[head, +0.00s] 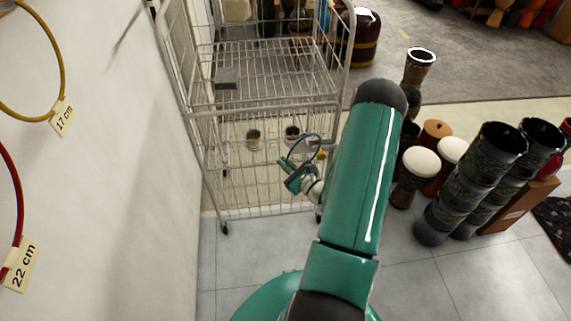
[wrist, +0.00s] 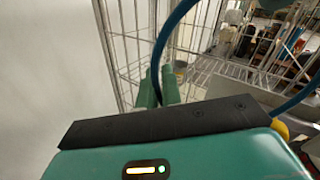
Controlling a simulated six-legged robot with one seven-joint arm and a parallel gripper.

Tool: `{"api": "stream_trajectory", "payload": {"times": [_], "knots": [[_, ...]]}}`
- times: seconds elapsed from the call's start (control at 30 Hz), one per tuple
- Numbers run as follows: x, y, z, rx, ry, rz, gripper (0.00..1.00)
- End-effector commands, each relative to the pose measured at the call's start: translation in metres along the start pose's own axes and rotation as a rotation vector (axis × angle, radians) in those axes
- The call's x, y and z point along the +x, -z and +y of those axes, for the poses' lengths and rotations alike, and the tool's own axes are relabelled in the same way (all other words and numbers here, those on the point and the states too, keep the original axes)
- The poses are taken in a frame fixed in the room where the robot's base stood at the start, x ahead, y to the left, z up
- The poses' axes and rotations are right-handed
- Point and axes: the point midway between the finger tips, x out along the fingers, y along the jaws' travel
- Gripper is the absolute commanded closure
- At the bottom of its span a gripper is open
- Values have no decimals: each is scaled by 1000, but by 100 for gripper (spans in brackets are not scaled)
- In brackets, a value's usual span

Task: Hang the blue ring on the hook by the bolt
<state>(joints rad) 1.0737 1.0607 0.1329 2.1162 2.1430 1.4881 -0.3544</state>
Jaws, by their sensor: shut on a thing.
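The blue ring (head: 301,139) is held up in front of the wire cart in the head view. My gripper (head: 293,177) is shut on its lower edge. In the wrist view the blue ring (wrist: 162,38) rises from between the green fingers of my gripper (wrist: 158,90) and curves out of the top of the picture. Part of the ring returns at the right edge. I cannot make out the hook or the bolt in either view.
A yellow ring (head: 62,70) tagged 17 cm and a red ring (head: 18,205) tagged 22 cm hang on the white wall (head: 110,140) at left. A wire cart (head: 265,105) stands beyond my gripper. Black drums (head: 465,190) stand at right. The grey floor between is clear.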

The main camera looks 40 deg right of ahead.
Motion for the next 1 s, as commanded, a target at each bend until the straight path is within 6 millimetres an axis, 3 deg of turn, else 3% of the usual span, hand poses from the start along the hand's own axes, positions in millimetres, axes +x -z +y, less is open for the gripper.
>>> {"api": "stream_trajectory", "payload": {"times": [0.07, 0.23, 0.53, 0.67, 1.0], "knots": [[0, 0, 0, -1, 0, -1, 100], [0, 0, 0, 0, 0, -1, 68], [-1, 0, 0, 0, 0, 1, 68], [-11, 0, 0, 1, 0, 2, 68], [-81, 0, -1, 2, 4, 2, 68]]}}
